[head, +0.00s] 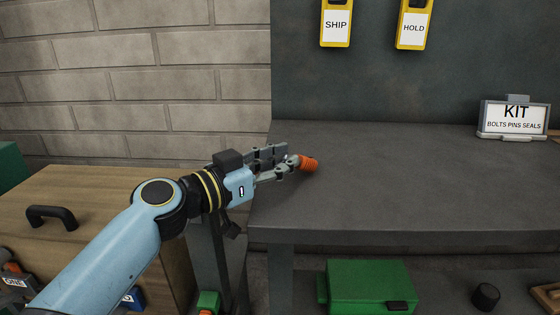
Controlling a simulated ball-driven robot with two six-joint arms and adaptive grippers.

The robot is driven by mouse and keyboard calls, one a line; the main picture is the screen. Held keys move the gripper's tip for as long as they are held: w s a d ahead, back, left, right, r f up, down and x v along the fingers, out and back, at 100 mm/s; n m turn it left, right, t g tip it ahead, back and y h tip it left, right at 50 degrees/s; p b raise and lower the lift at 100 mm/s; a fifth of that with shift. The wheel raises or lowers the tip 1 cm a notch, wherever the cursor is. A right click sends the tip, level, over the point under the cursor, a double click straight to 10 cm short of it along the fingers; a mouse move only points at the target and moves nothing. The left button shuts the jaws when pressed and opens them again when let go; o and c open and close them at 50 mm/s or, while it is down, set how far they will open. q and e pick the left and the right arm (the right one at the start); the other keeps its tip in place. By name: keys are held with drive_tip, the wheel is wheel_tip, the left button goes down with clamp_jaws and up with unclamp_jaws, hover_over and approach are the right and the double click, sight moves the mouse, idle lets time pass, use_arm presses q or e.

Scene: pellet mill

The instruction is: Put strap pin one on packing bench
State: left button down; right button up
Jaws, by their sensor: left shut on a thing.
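My left gripper (285,168) is shut on an orange ribbed piece (309,163), which I take to be the strap pin. The piece sticks out to the right of the fingertips; the rest of it is hidden by the fingers. The gripper is over the left part of the dark grey packing bench (420,185). I cannot tell whether the orange piece touches the bench top. My right gripper is not in view.
A KIT sign (513,121) stands at the bench's right rear. Yellow SHIP (336,24) and HOLD (413,26) tags hang behind. Below are a green box (370,285) and a black cylinder (486,296). A wooden cabinet (100,195) is at left. The bench's middle is clear.

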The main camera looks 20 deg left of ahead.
use_arm(q)
drive_tip(key=shift+w+f, duration=0.1)
drive_tip(key=shift+f, duration=0.1)
drive_tip(key=c, duration=1.3)
unclamp_jaws()
drive_tip(key=shift+o, duration=0.2)
drive_tip(key=shift+r, duration=0.3)
drive_tip(key=b+v, duration=0.3)
drive_tip(key=v, duration=0.9)
drive_tip(key=shift+b, duration=0.4)
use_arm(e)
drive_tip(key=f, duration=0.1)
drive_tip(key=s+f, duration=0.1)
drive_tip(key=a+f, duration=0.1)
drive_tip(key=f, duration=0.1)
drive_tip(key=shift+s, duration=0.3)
use_arm(q)
drive_tip(key=shift+f, duration=0.15)
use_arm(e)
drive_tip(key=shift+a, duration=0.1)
